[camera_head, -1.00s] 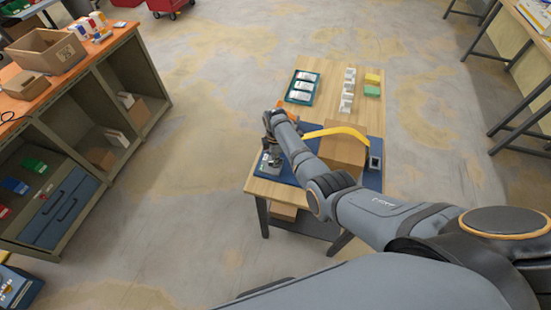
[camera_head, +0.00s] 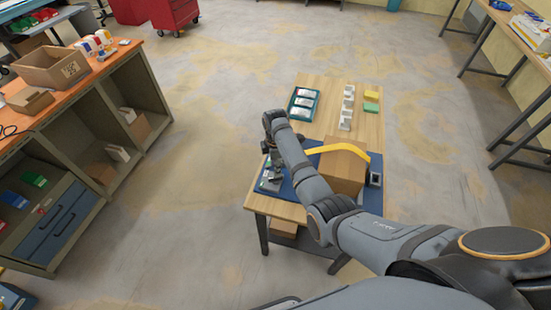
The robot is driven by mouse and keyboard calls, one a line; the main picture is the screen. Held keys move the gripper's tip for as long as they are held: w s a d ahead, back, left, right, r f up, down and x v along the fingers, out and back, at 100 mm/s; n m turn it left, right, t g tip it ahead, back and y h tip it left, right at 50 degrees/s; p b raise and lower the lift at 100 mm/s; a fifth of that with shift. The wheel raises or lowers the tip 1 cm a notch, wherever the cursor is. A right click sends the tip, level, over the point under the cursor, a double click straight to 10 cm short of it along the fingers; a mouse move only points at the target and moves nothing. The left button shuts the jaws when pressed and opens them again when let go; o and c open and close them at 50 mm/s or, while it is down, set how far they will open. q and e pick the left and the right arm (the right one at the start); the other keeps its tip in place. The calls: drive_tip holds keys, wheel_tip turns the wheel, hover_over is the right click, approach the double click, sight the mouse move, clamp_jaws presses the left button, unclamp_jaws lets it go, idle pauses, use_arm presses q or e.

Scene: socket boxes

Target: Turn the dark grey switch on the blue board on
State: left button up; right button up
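The blue board (camera_head: 371,203) lies along the near part of the wooden table, partly hidden by my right arm and a cardboard box. Small grey devices (camera_head: 271,180) sit at its left end, and a dark grey boxy piece (camera_head: 375,179) stands at its right end. I cannot tell which piece is the switch or how it is set. My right gripper (camera_head: 267,147) points down above the board's left end, apart from the small devices as far as I can see. Its fingers are too small and dark to read. My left gripper is out of view.
A cardboard box (camera_head: 342,170) with a yellow curved strip (camera_head: 342,149) stands on the board beside my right arm. Farther back are a teal tray (camera_head: 292,103), white blocks (camera_head: 346,108) and yellow and green blocks (camera_head: 371,101). An orange-topped workbench (camera_head: 92,75) stands left across open floor.

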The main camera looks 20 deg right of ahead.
wheel_tip(320, 180, up, 6)
drive_tip(key=shift+f, duration=0.15)
idle(0.4)
